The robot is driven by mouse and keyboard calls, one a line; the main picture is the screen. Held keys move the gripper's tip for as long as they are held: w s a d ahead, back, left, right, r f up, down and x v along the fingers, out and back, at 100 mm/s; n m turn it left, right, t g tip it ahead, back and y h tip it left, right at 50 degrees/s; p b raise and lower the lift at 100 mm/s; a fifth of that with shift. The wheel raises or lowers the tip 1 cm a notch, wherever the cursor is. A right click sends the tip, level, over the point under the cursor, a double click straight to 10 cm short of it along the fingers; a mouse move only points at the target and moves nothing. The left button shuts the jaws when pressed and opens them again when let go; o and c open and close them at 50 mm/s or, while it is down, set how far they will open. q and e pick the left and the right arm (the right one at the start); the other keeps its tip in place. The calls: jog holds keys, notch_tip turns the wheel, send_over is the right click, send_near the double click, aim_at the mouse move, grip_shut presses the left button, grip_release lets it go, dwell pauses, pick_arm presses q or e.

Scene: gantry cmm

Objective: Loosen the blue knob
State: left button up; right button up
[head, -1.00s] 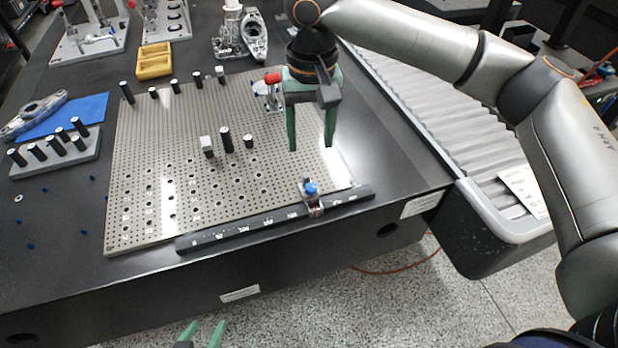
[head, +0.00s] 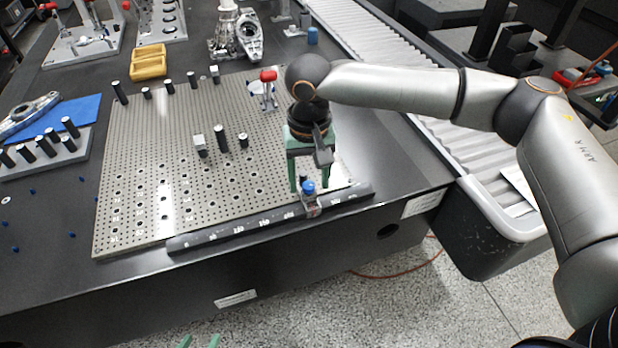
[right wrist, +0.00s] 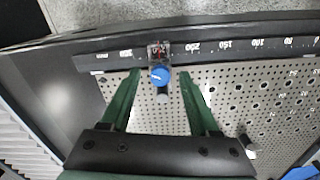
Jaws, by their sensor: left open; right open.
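The blue knob (head: 308,187) sits on a small clear slider on the dark scale rail (head: 250,227) at the front edge of the perforated plate. In the right wrist view the blue knob (right wrist: 160,76) lies between the tips of my right gripper, a little beyond them, with clear space on both sides. My right gripper (head: 313,185) is open, points down over the plate and is just behind the knob in the head view. My left gripper (head: 200,342) shows only its green fingertips at the bottom edge, apart from each other, empty and away from the table.
A roller conveyor (head: 450,140) runs along the right side. The front middle of the plate is clear.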

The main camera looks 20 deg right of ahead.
grip_shut()
dwell(0.5)
